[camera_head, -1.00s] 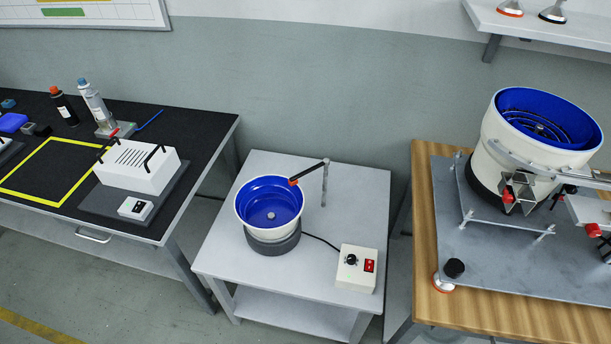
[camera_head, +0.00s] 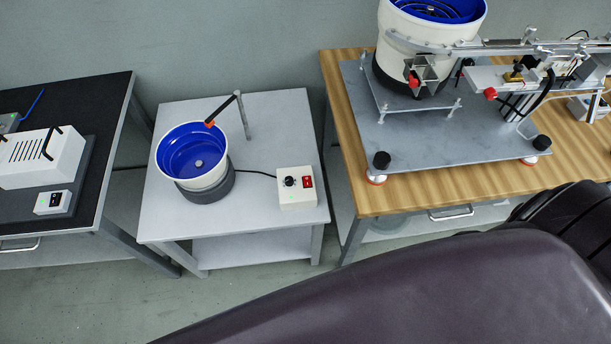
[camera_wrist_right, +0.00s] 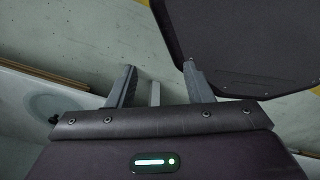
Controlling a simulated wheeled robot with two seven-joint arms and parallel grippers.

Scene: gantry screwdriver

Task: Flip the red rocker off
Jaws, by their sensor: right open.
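The red rocker (camera_head: 307,182) is a small red switch on the top of a white control box (camera_head: 297,197), to the right of a black knob (camera_head: 290,181). The box stands at the right front of a light grey table (camera_head: 265,130) in the head view. My right gripper (camera_wrist_right: 160,85) shows in the right wrist view with its two grey fingers apart and nothing between them. It is over the floor, away from the box. The fingers do not show in the head view, where a dark arm link of mine fills the lower right. My left gripper is not in view.
A blue-lined bowl feeder (camera_head: 192,152) stands left of the box, joined by a black cable. A thin post with a red-tipped arm (camera_head: 240,115) rises behind. A wooden bench (camera_head: 440,190) with a larger feeder (camera_head: 415,50) is at right. A black-topped bench (camera_head: 105,105) is at left.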

